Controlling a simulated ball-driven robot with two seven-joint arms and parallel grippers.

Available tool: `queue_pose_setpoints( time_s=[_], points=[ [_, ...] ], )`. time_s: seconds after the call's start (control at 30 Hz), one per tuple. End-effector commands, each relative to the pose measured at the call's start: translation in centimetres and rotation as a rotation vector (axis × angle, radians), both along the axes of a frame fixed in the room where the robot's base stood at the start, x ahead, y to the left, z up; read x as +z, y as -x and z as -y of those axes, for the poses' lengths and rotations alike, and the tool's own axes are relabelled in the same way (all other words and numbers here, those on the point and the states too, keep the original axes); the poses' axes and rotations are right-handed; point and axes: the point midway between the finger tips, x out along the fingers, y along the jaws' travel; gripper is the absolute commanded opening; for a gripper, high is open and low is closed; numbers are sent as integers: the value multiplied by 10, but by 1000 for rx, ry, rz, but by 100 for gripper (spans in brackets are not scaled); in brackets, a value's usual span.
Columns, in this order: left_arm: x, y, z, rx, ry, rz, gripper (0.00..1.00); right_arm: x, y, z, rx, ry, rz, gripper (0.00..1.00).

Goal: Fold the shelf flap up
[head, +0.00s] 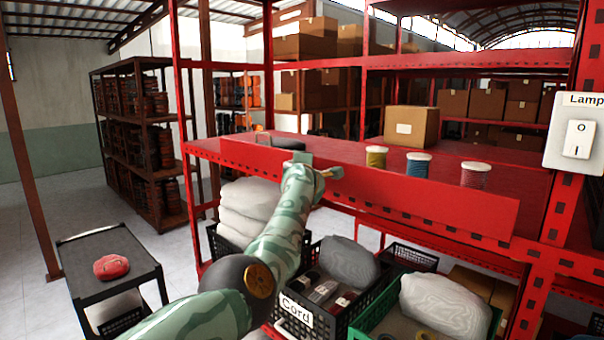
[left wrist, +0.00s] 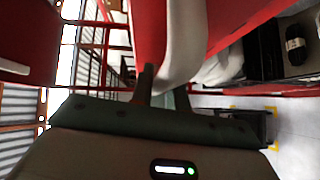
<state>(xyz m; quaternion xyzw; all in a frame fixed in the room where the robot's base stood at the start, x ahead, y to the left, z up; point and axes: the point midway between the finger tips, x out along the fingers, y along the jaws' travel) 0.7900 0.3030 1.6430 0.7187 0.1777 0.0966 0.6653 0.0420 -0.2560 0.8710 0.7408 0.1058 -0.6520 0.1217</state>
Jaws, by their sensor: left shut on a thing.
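The shelf flap (head: 430,195) is a long red board along the front edge of the red shelf (head: 500,160). Its face shows towards me, and its exact tilt is hard to tell. My left arm reaches up from below to its upper edge. My left gripper (head: 318,172) is shut on the flap there, left of its middle. In the left wrist view the fingers of the left gripper (left wrist: 162,92) close around the flap (left wrist: 150,35), which fills the space ahead of them. My right gripper is in neither view.
Yellow, blue and red-white spools (head: 418,165) and a cardboard box (head: 411,126) stand on the shelf behind the flap. Crates with grey sacks (head: 445,300) sit below. A lamp switch (head: 578,138) is at right. A dark cart (head: 75,250) with a red object stands left.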

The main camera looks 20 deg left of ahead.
Motion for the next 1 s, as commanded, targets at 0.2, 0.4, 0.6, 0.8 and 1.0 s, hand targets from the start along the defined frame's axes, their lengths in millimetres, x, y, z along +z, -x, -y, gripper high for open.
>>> queue_pose_setpoints(
  time_s=[0.2, 0.4, 0.6, 0.8, 1.0],
  points=[
    [2, -2, -1, 3, -26, -56, 0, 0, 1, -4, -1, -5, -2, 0],
    [3, -3, -2, 4, -33, -75, 0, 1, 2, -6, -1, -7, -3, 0],
    [3, -3, -1, 5, -35, -77, 0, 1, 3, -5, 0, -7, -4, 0],
    [4, -3, -2, 4, -36, -75, 0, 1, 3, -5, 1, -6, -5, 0],
    [3, -3, -1, 4, -34, -75, 38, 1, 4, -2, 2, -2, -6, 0]
  ],
)
